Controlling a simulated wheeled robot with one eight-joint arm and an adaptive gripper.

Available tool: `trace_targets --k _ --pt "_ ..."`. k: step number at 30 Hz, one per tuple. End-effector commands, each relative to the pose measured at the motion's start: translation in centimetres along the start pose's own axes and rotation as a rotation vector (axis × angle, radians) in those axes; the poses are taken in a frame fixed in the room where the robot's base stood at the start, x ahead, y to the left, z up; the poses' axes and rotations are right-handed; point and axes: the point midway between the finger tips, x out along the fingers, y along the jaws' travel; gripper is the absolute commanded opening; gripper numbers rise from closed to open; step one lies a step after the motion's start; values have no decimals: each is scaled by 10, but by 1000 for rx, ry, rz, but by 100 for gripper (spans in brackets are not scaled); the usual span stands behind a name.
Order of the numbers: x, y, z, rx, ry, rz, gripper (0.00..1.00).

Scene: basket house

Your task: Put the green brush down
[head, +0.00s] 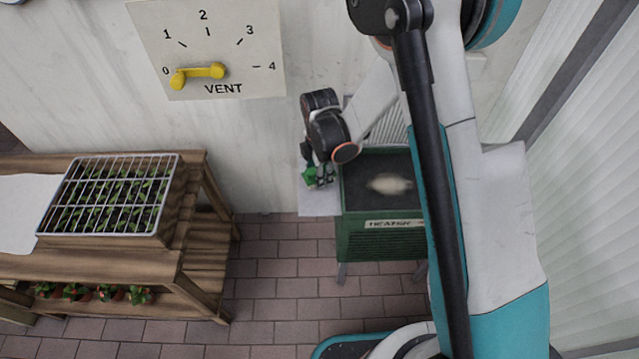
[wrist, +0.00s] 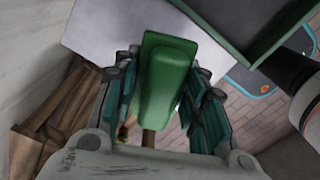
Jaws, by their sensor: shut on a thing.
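My gripper (head: 318,178) is shut on the green brush (head: 311,176), beside the left side of the green heater box. In the wrist view the green brush (wrist: 165,85) sits between the teal fingers of my gripper (wrist: 160,110), with its block pointing away from my wrist. Below and beyond it is a pale flat surface (head: 318,204), also visible in the wrist view (wrist: 105,30). I cannot tell whether the brush touches that surface.
A green heater box (head: 375,245) with a dark top and a pale lump (head: 390,184) stands right of my gripper. A wooden bench (head: 110,262) with a wire-covered seedling tray (head: 172,185) is at the left. The VENT dial panel (head: 240,60) is on the wall. Brick floor (head: 265,290) lies clear between bench and heater.

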Motion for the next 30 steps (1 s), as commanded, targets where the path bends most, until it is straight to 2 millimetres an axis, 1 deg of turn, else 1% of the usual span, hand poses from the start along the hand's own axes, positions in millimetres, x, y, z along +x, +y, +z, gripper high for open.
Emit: trace_targets --k 2,6,9,17,29,30 --pt "8 0 0 0 0 0 13" --pt "30 0 0 0 0 0 13" --pt "41 0 0 0 0 0 13" --pt "40 0 0 0 0 0 13" --pt "53 -1 0 0 0 -1 13" --pt "52 -1 0 0 0 -2 46"
